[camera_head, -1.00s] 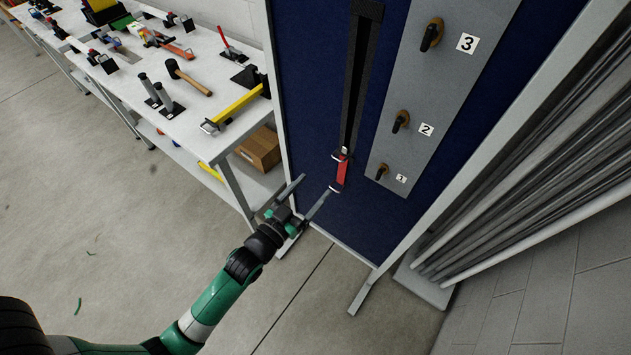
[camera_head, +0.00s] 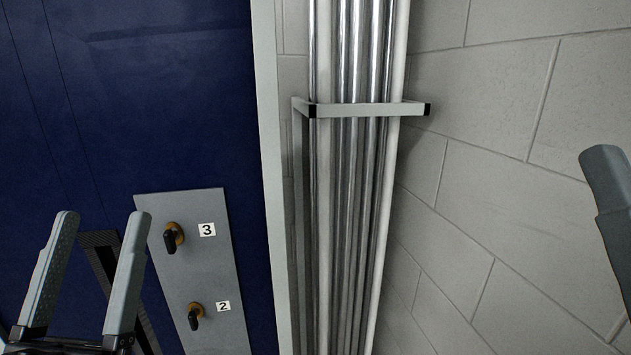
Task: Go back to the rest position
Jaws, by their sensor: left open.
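My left gripper (camera_head: 95,265) is at the lower left, pointing up. Its two grey fingers stand well apart with nothing between them. It is in front of the blue panel (camera_head: 120,90) and left of the grey knob plate (camera_head: 193,268). At the right edge a single grey finger of my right gripper (camera_head: 608,190) shows; the rest of it is out of frame, so its opening cannot be judged.
A dark strip (camera_head: 103,246) on the panel is partly hidden behind the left gripper. Metal pipes (camera_head: 350,200) stand upright in a bracket (camera_head: 370,109) against the grey block wall (camera_head: 500,130).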

